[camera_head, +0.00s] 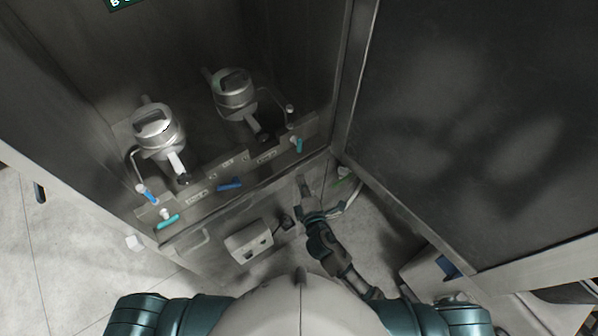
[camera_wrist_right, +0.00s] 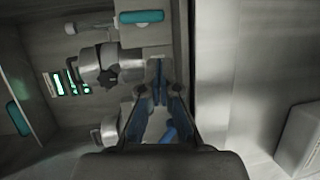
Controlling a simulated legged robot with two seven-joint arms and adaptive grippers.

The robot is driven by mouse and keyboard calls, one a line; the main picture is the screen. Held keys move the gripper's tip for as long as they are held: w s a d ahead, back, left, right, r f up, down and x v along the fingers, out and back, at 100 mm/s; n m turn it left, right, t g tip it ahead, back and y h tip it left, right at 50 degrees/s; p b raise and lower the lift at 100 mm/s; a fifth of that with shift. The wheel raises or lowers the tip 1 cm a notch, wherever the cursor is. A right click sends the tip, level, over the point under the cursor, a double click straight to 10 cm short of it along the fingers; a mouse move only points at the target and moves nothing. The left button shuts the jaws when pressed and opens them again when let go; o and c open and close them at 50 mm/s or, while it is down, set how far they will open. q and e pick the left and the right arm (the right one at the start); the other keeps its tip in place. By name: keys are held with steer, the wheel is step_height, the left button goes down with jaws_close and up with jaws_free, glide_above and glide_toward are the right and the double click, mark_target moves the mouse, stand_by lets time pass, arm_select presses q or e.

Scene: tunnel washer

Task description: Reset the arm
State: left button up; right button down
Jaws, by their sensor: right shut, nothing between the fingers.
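My right arm reaches forward from the lower middle of the head view. Its gripper (camera_head: 303,184) is low in front of the washer cabinet's front panel, near the cabinet's right corner. In the right wrist view, its two blue-lined fingers (camera_wrist_right: 157,72) come together at their tips with nothing between them. My left gripper is not in the head view; only part of the left shoulder shows at the bottom left.
Two metal valve units (camera_head: 158,132), (camera_head: 234,94) stand in the cabinet, with blue and teal handles (camera_head: 230,185) along the panel. A white box (camera_head: 249,243) sits left of my right arm. A large dark panel (camera_head: 470,120) stands at the right.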

stand_by(0.5)
steer(key=s+d+f+m+g+h+b, duration=0.1)
steer(key=s+d+f+m+g, duration=0.2)
steer(key=f, duration=0.9)
steer(key=s+d+f+m+g+h+b, duration=0.1)
steer(key=s+d+f+m+g, duration=0.3)
steer(key=f, duration=0.9)
steer(key=s+d+f+m+h+b, duration=0.15)
steer(key=d+f, duration=0.35)
steer(key=f, duration=0.7)
steer(key=s+d+f+m+g, duration=0.2)
steer(key=s+f, duration=0.5)
steer(key=s, duration=0.4)
steer(key=s+d+f+m+g+b, duration=0.1)
steer(key=s+d+f+m+g, duration=0.2)
steer(key=s, duration=0.7)
steer(key=s+d+f+m+g, duration=0.2)
steer(key=s+d+f+m, duration=0.3)
steer(key=s+f, duration=0.5)
steer(key=shift+s+d+f+g+h+b, duration=0.4)
steer(key=shift+s+d, duration=0.4)
steer(key=shift+d, duration=0.4)
